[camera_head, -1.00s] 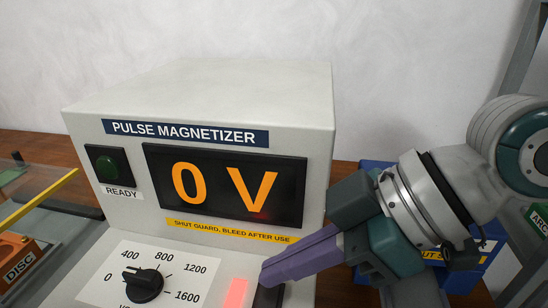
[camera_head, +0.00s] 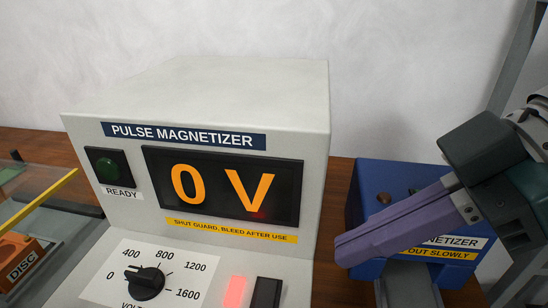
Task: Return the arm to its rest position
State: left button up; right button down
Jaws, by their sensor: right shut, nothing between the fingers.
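My right gripper (camera_head: 345,248) has purple fingers closed together with nothing between them. It is in the air to the right of the pulse magnetizer (camera_head: 200,85), apart from it, and in front of a blue box. My right arm comes in from the right edge. The magnetizer's display (camera_head: 225,187) reads 0 V. Its green ready lamp (camera_head: 108,166) looks dark. A red lit patch (camera_head: 234,292) and a black switch (camera_head: 265,293) are at the bottom of the panel. My left gripper is not in view.
The blue box (camera_head: 372,190), with a partly hidden label, stands on the wooden table (camera_head: 335,280) at the right. An orange block marked DISC (camera_head: 22,262) and a clear guard with a yellow edge (camera_head: 45,198) are at the left. A white wall is behind.

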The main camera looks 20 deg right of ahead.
jog(key=s+d+r+m+g+h+p, duration=0.1)
jog(key=s+d+r+m+h+p, duration=0.15)
jog(key=s+m+h+p, duration=0.75)
notch_tip(320, 180, up, 38)
jog(key=w+y+p, duration=0.2)
jog(key=y+p, duration=0.1)
jog(key=p, duration=3.6)
jog(key=n+t+y+b, duration=0.2)
jog(key=n+y+b, duration=0.65)
jog(key=b, duration=3.35)
send_over(260, 285)
jog(key=s+d, duration=0.2)
jog(key=s, duration=0.1)
notch_tip(260, 285, down, 47)
jog(key=shift+w+a+f+n+h, duration=0.1)
jog(key=shift+w+n+h, duration=0.05)
jog(key=shift+n+h, duration=0.95)
jog(key=shift+w+f+b, duration=0.15)
jog(key=shift+w+f, duration=0.05)
jog(key=shift+f, duration=0.85)
jog(key=shift+w+f+b, duration=0.15)
jog(key=shift+f, duration=0.9)
